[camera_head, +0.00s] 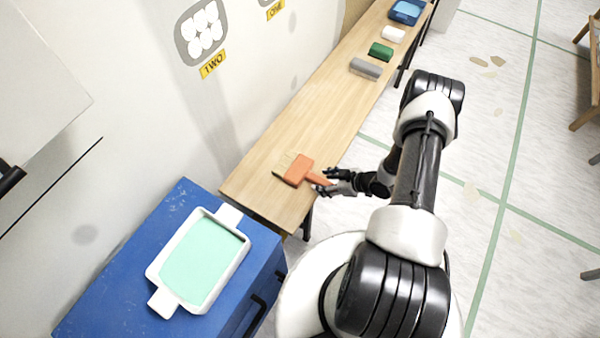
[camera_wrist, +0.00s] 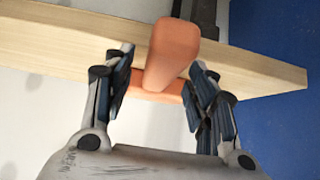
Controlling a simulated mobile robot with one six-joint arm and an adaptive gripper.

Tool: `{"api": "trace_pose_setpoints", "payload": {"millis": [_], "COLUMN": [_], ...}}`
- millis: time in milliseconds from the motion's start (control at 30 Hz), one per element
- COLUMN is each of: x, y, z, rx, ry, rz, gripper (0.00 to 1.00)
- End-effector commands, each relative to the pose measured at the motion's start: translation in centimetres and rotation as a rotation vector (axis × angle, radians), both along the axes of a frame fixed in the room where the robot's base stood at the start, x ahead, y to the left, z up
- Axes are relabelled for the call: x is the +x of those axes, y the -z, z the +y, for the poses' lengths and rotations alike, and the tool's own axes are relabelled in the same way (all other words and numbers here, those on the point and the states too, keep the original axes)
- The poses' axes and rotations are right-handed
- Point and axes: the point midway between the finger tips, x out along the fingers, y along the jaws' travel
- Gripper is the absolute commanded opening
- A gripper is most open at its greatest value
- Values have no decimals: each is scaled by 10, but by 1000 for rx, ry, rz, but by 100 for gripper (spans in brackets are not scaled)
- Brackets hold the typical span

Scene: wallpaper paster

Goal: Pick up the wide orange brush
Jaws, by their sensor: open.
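My gripper (camera_head: 328,181) is at the handle, at the table's right edge. In the wrist view, the orange handle (camera_wrist: 172,50) shows between the two fingers of my gripper (camera_wrist: 160,85), which are open with a gap on each side. Part of the brush head is hidden behind the handle there.
A blue cabinet (camera_head: 120,270) carries a white tray (camera_head: 157,272) of mint-green paint at the lower left. Farther along the table lie a grey roller (camera_head: 366,68), a green item (camera_head: 381,51), a white roller (camera_head: 393,34) and a blue tray (camera_head: 406,12). A wall borders the table's left side.

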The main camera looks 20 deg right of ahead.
Motion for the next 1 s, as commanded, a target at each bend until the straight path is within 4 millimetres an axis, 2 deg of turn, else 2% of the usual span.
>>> {"api": "trace_pose_setpoints", "payload": {"millis": [233, 900, 1000], "x": [1, 1, 1], "y": [0, 0, 0], "z": [0, 0, 0], "rx": [0, 0, 0], "ry": [1, 1, 1], "rz": [0, 0, -1], "gripper": [51, 6, 4]}}
